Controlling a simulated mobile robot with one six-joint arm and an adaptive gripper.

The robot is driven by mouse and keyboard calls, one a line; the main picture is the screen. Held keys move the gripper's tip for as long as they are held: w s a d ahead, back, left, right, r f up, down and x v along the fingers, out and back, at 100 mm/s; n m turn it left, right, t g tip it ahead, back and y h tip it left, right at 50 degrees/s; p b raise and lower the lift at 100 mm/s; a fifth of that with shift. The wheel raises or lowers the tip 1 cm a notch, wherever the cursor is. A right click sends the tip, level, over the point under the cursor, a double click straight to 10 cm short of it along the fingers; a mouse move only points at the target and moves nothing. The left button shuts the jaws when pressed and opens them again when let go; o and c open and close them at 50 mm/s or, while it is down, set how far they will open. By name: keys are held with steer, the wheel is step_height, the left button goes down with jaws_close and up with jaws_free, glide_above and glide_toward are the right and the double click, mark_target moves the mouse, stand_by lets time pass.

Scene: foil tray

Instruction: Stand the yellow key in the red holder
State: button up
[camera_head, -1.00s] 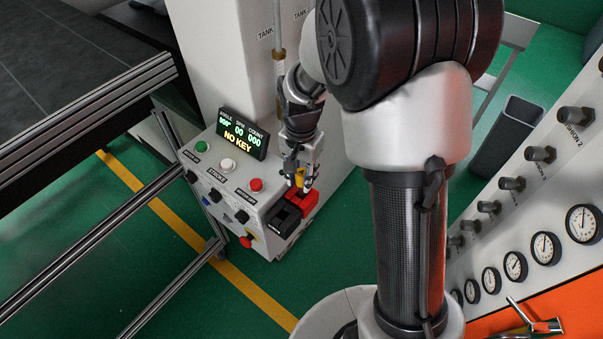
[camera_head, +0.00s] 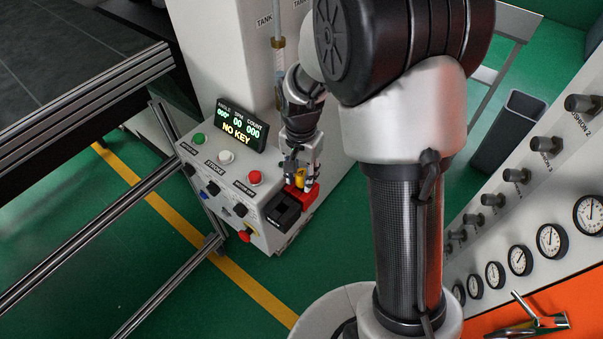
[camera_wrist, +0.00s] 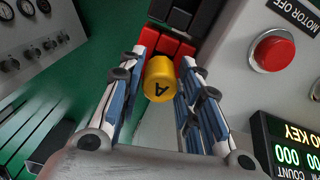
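The yellow key (camera_head: 299,180) is upright between the fingertips of my gripper (camera_head: 297,175). In the wrist view its round yellow top (camera_wrist: 173,79), marked "A", fills the space between the two fingers (camera_wrist: 165,75), which look closed on its sides. The red holder (camera_head: 309,194) is a small block at the corner of the white console. It also shows in the wrist view (camera_wrist: 173,46), directly behind the key. The key's lower end is hidden, so I cannot tell how far it is in the holder.
A black block (camera_head: 281,211) sits beside the red holder. The white console (camera_head: 215,180) has green, white and red buttons and a display (camera_head: 241,125) reading "NO KEY". A metal rail frame (camera_head: 95,110) is at left, and a grey gauge panel (camera_head: 520,230) at right.

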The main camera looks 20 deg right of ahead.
steer(key=o, duration=0.3)
steer(key=shift+o, duration=0.2)
steer(key=shift+r, duration=0.1)
step_height(320, 180, up, 12)
stand_by(0.4)
stand_by(0.4)
steer(key=s+r+n+t, duration=0.2)
steer(key=s+r+n, duration=0.2)
steer(key=s, duration=0.6)
steer(key=s+r+n+t, duration=0.2)
steer(key=s+n, duration=0.3)
steer(key=s, duration=0.6)
steer(key=shift+s+r+t, duration=0.2)
steer(key=shift+r+t, duration=0.1)
steer(key=shift+r, duration=0.6)
